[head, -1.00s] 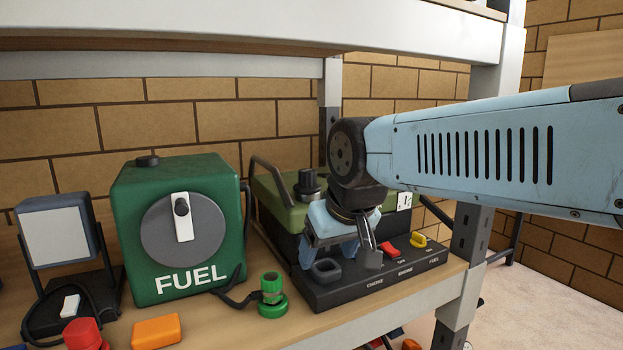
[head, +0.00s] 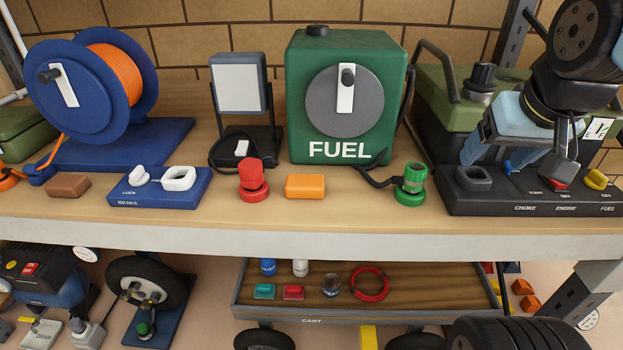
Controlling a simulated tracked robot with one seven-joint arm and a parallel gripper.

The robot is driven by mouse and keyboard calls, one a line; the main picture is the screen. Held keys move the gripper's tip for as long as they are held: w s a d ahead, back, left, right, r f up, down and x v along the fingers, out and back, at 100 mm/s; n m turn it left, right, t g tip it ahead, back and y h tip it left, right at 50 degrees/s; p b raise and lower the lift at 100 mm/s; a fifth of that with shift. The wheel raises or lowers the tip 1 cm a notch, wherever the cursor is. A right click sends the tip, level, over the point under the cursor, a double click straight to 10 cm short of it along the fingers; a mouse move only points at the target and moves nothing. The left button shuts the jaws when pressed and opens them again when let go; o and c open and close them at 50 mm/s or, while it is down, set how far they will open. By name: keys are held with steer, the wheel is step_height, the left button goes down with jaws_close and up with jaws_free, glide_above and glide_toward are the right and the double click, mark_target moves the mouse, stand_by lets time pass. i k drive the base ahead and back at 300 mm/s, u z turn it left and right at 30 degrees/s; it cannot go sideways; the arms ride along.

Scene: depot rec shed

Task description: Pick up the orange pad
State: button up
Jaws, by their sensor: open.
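The orange pad (head: 305,187) is a small rounded block lying flat on the wooden shelf near its front edge. It sits between a red knob-like fitting (head: 252,182) on its left and a green fitting (head: 411,184) on its right, below the green FUEL box (head: 342,100). My gripper (head: 520,165) is at the right, over the black control panel with the CHOKE, ENGINE and FUEL labels. It is open, well to the right of the pad and apart from it. The panel behind is partly hidden by my arm.
A blue reel with orange cord (head: 90,85), a brown block (head: 68,186) and a blue BRAKE panel (head: 160,188) stand on the left. A lamp (head: 240,85) stands behind the pad. A cart tray (head: 350,310) with small items is below the shelf.

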mark_target(297, 186)
steer(key=k, duration=1)
steer(key=u, duration=0.55)
steer(key=i, duration=0.75)
steer(key=u, duration=0.15)
